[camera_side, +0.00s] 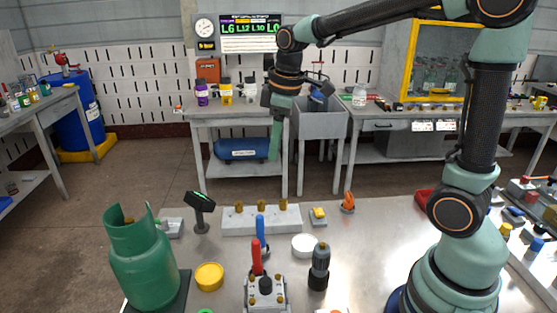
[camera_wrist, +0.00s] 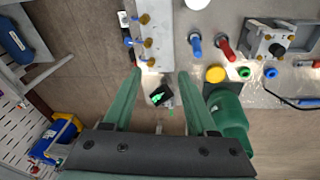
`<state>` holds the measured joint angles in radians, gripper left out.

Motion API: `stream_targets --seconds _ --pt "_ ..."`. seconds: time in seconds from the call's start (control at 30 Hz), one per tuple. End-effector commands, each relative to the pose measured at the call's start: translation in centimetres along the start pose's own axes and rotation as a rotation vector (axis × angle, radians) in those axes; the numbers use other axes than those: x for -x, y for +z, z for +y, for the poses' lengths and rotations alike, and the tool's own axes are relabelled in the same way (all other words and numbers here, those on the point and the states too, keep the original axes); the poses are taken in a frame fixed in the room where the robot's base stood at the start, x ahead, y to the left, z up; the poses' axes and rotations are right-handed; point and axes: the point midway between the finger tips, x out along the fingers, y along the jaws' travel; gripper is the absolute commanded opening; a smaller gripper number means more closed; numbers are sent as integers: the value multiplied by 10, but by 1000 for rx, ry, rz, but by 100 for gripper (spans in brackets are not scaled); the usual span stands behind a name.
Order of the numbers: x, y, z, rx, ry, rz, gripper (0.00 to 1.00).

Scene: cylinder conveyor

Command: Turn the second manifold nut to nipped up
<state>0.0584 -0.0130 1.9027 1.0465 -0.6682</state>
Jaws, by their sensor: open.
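The manifold is a pale grey block (camera_side: 262,220) on the bench with three brass nuts in a row. Its middle nut (camera_side: 261,207) is the second from either end. In the wrist view the block (camera_wrist: 160,30) is at the top, with the middle nut (camera_wrist: 147,43) at its left side and small blue parts beside the nuts. I cannot tell how tight the nut is. My gripper (camera_side: 275,153) hangs in the air well above the bench, fingers pointing down. In the wrist view my gripper (camera_wrist: 159,73) is open and empty, apart from the nuts.
A dark stand with a green display (camera_side: 201,207) is left of the manifold; a green gas cylinder (camera_side: 142,258) stands nearer. Red (camera_side: 257,258) and blue (camera_side: 260,228) handled tools, a white dish (camera_side: 305,245) and a yellow lid (camera_side: 209,276) lie in front.

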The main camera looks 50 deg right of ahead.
Motion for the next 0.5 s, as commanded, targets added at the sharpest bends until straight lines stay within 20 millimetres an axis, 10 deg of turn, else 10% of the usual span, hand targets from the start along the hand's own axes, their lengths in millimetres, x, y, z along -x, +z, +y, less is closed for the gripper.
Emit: stream_targets --seconds 0.5 --pt "-90 -31 49 419 -155 -129 58"
